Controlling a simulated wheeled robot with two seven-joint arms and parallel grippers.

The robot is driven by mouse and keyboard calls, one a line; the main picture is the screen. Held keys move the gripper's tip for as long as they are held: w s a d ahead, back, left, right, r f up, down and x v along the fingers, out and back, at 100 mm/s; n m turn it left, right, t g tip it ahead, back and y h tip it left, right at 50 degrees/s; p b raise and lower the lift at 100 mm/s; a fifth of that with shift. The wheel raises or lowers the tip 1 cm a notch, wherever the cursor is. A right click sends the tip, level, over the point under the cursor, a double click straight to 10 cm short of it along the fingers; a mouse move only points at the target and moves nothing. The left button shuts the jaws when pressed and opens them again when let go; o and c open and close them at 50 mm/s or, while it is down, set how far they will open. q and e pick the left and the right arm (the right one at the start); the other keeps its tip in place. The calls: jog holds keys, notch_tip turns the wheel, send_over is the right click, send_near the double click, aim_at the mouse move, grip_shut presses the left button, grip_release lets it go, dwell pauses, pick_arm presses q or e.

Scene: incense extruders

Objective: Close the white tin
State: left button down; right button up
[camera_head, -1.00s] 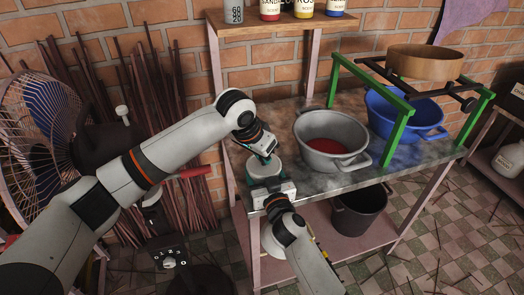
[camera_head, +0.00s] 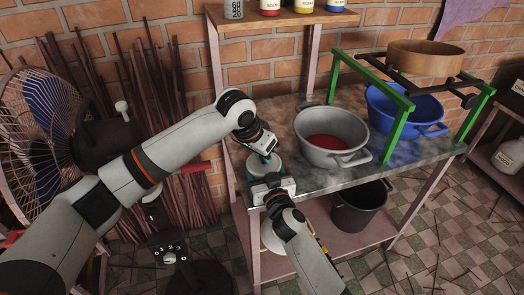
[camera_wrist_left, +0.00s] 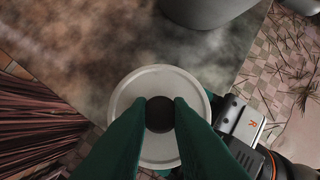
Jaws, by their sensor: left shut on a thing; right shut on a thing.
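The white tin (camera_head: 264,167) stands near the left front corner of the stone-topped table. Its round white lid (camera_wrist_left: 160,78) with a dark knob (camera_wrist_left: 159,114) fills the middle of the left wrist view. My left gripper (camera_wrist_left: 160,116) is above the lid, its green fingers shut on the knob from both sides. My right gripper (camera_head: 264,180) comes from the front and is shut on the tin's side, low down. The lid sits over the tin's top; it hides the rim, so I cannot tell whether a small gap remains.
A grey basin (camera_head: 332,138) with red contents stands right of the tin. The table's front edge is close to the tin. A fan (camera_head: 45,125) stands at the left.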

pick_arm(q)
jog(key=shift+f, duration=0.15)
jog(key=c, duration=1.3)
grip_release()
jog(key=shift+o, duration=0.2)
notch_tip(320, 180, up, 10)
pick_arm(e)
jog(key=o, duration=1.4)
jog(key=shift+o, duration=0.2)
